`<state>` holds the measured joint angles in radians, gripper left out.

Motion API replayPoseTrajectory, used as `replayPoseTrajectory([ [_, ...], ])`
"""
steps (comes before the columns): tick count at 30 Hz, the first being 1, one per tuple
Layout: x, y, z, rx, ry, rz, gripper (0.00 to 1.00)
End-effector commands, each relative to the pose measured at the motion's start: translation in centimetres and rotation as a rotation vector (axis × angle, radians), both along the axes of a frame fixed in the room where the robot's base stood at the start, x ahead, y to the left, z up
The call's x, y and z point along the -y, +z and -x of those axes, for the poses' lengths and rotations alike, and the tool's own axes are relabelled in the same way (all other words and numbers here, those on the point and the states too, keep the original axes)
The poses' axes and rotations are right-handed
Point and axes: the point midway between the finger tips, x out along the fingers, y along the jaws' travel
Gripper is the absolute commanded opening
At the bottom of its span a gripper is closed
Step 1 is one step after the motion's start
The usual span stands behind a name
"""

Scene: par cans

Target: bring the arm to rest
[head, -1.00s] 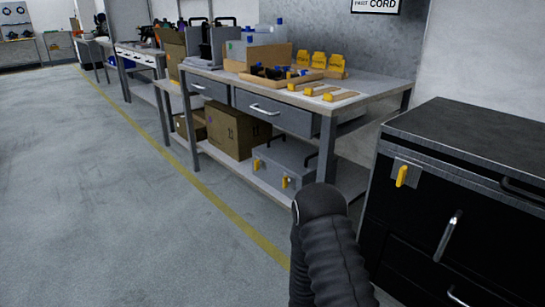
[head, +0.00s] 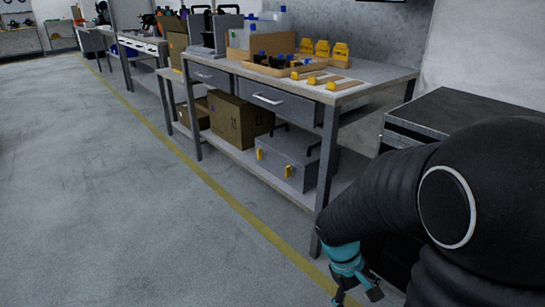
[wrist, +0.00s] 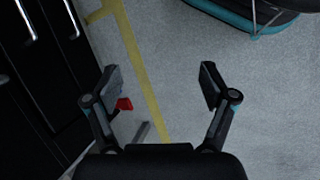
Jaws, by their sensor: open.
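My gripper (wrist: 162,85) is open and empty in the wrist view, its two fingers spread apart over the grey floor and a yellow floor line. In the head view my gripper (head: 357,296) hangs low at the bottom right, partly cut off by the frame's lower edge. My black arm crosses the right side of the head view, bent downward in front of the black cabinet. The arm hides much of the cabinet.
The black cabinet (head: 440,108) stands at the right; its drawer fronts (wrist: 50,60) show at the left of the wrist view. A workbench (head: 385,77) with parts stands behind the arm. A grey toolbox (head: 285,160) sits on its lower shelf. The floor (head: 90,190) at left is clear.

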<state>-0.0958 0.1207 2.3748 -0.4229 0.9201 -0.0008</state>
Motion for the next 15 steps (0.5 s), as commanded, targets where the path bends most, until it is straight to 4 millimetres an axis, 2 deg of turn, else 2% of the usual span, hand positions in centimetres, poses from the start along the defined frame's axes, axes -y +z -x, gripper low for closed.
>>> replayPoseTrajectory([
  [3, -1.3, 2.6, 1.0, 0.096, -0.089, -0.077, 0.83],
  [15, -4.7, 10.6, 4.2, 0.401, -0.292, -0.315, 0.83],
])
